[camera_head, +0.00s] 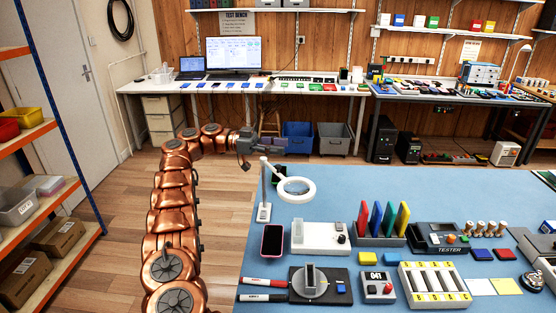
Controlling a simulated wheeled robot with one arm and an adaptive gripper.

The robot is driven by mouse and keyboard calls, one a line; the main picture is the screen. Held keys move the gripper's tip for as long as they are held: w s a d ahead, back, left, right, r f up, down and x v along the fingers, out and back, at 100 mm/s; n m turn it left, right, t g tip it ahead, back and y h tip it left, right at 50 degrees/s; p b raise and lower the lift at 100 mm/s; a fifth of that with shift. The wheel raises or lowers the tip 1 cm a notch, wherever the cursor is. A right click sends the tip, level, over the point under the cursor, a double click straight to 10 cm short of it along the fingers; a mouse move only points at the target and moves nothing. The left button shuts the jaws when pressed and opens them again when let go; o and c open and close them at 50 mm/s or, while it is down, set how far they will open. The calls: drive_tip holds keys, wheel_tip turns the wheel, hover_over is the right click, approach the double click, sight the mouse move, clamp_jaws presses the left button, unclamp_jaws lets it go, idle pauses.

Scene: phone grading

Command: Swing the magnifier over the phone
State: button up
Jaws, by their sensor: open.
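The magnifier (296,189) is a white ring lens on a thin white stand at the back left of the blue bench. Its head extends to the right of the stand, above the bench's back part. The phone (272,241) is a dark slab with a pinkish edge, lying in front of the stand. The lens is behind and to the right of the phone, not above it. My gripper (262,151) is open and empty, beyond the bench's back left edge, apart from the magnifier and phone.
A white device (318,240) sits right of the phone, with upright coloured cards (382,221) beyond it. Red and black markers (263,281) and a round turntable (310,284) lie in front. Free blue bench surface (450,190) shows at back right.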

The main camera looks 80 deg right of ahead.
drive_tip(key=shift+r, duration=1.3)
